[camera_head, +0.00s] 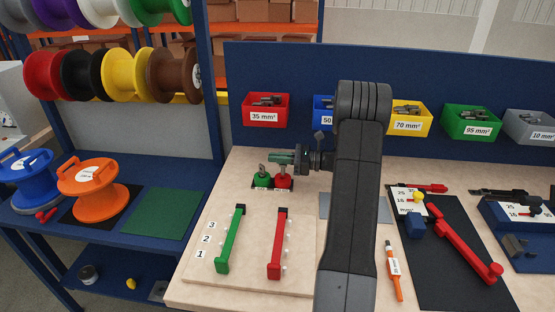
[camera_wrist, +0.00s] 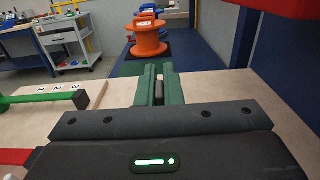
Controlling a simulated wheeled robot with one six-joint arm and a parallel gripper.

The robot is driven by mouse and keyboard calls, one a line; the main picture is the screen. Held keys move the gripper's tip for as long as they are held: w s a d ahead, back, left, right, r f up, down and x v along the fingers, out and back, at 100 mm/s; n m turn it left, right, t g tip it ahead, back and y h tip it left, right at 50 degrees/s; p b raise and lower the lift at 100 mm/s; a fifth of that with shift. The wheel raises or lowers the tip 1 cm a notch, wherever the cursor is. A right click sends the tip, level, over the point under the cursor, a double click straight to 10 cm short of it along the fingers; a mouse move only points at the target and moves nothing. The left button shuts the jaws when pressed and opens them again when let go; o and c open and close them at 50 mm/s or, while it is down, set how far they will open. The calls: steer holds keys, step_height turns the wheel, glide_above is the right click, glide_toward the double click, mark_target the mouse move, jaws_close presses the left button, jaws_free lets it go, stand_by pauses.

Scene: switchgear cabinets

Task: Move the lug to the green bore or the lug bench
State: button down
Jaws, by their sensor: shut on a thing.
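My gripper (camera_head: 281,158) has green fingers and points left, just above a small stand with a green holder (camera_head: 262,181) and a red holder (camera_head: 284,182). In the wrist view the fingers (camera_wrist: 158,88) are shut on a small grey-beige piece, seemingly the lug (camera_wrist: 159,92), mostly hidden between them. In the head view a small metal piece (camera_head: 283,169) shows under the fingers, above the red holder; I cannot tell whether it touches it. Another small metal piece (camera_head: 262,169) stands up at the green holder. Inside the bores is not visible.
Green (camera_head: 231,240) and red (camera_head: 279,245) bars lie on the board in front, near labels 1, 2 and 3. Bins of lugs, such as the red 35 mm² bin (camera_head: 265,117), line the back. An orange spool (camera_head: 92,190) stands left. Tools lie right of my arm.

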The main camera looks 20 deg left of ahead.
steer(key=shift+r, duration=0.5)
steer(key=shift+d, duration=0.1)
